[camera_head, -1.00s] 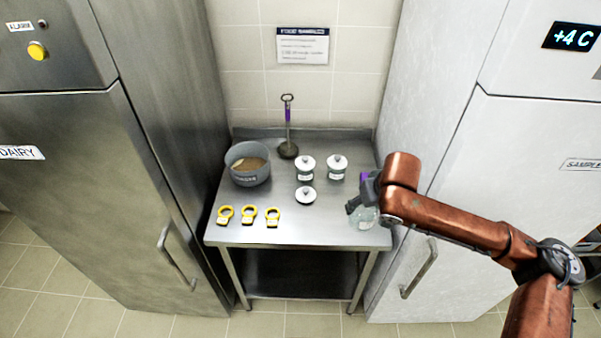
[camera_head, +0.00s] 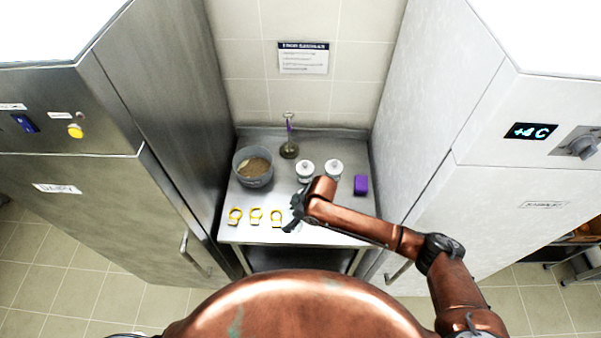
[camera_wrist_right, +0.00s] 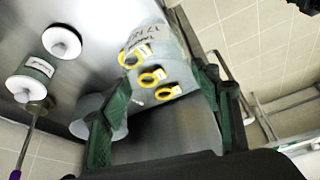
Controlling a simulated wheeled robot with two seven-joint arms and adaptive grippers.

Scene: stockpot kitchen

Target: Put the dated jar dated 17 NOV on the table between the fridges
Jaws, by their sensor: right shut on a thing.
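My right gripper (camera_head: 293,226) is over the front of the steel table (camera_head: 310,233), right of the yellow rings. In the right wrist view its green fingers (camera_wrist_right: 158,115) are shut on a clear jar (camera_wrist_right: 137,36) with print reading "17 N"; the rest of the date is cut off. The table stands between the grey fridge (camera_head: 100,215) and the white fridge (camera_head: 490,210). My left gripper is not in view.
White-lidded jars (camera_head: 333,168) stand mid-table. A purple block (camera_head: 361,185) is at the right, and a grey pot (camera_head: 253,167) at the left. Yellow rings (camera_head: 256,216) lie at the front left.

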